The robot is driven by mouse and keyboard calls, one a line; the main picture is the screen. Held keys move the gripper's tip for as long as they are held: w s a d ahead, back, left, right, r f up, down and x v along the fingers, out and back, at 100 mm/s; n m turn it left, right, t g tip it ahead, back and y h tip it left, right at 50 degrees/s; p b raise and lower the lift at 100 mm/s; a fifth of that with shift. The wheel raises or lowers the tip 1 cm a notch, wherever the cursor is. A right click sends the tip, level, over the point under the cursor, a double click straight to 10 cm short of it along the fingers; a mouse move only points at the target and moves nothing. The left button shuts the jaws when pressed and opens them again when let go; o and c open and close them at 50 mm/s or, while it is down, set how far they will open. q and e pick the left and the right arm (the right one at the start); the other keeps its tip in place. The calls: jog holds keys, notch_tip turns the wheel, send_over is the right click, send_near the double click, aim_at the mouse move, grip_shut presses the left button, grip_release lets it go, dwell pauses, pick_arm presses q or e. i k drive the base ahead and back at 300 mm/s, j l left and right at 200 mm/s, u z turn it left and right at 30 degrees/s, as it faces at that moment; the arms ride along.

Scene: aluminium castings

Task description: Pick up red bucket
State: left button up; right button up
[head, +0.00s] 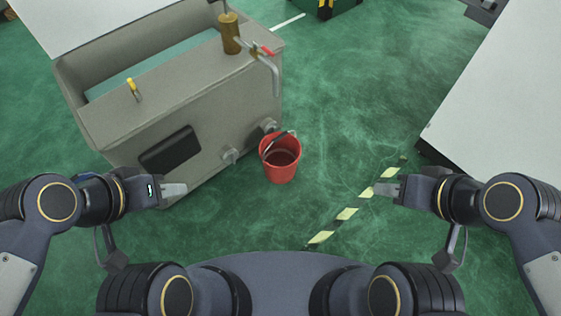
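The red bucket (281,171) stands upright on the green floor, close to the front right of a grey tank. Its dark handle leans across the rim, and its inside looks empty. My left gripper (184,190) is to the left of the bucket, apart from it, in front of the tank. My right gripper (378,189) is to the right of the bucket, also apart from it. Both grippers hold nothing that I can see. Their fingers look close together, but the gap is too small to tell clearly.
The grey tank (110,130) with a brass fitting (230,35) and a pipe (275,80) stands behind and left of the bucket. A white surface (505,110) is at the right. Yellow-black floor tape (348,213) runs right of the bucket. The floor between is clear.

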aim_at(279, 153)
jog(key=i+j, duration=0.3)
jog(key=j, duration=0.15)
jog(key=i+j, duration=0.3)
jog(key=j, duration=0.15)
jog(key=i+j, duration=0.3)
jog(key=j, duration=0.15)
jog(key=i, duration=0.4)
